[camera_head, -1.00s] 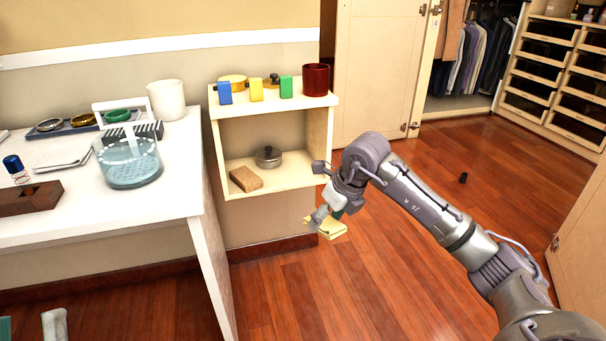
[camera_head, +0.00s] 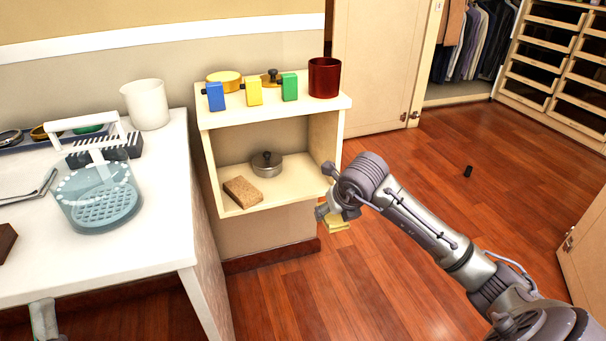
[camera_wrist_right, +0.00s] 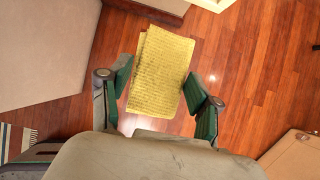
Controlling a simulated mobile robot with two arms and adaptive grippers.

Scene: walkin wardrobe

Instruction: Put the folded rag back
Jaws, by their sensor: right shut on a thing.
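The folded rag (camera_head: 338,226) is yellow and hangs at my right gripper (camera_head: 331,211), just right of the small shelf unit and low over the floor. In the right wrist view the rag (camera_wrist_right: 160,72) lies between the two green-padded fingers of my right gripper (camera_wrist_right: 158,82), which is shut on it. The shelf unit (camera_head: 330,150) has a top board and an open lower compartment. Part of my left gripper (camera_head: 45,320) shows at the bottom left edge, below the table; its jaws cannot be made out.
The shelf top holds blue, yellow and green blocks (camera_head: 254,91) and a dark red cup (camera_head: 324,78). A brown sponge (camera_head: 242,191) and a lidded metal pot (camera_head: 267,164) stand in the lower compartment. The white table (camera_head: 150,225) is at left. A small black object (camera_head: 468,171) lies on open floor.

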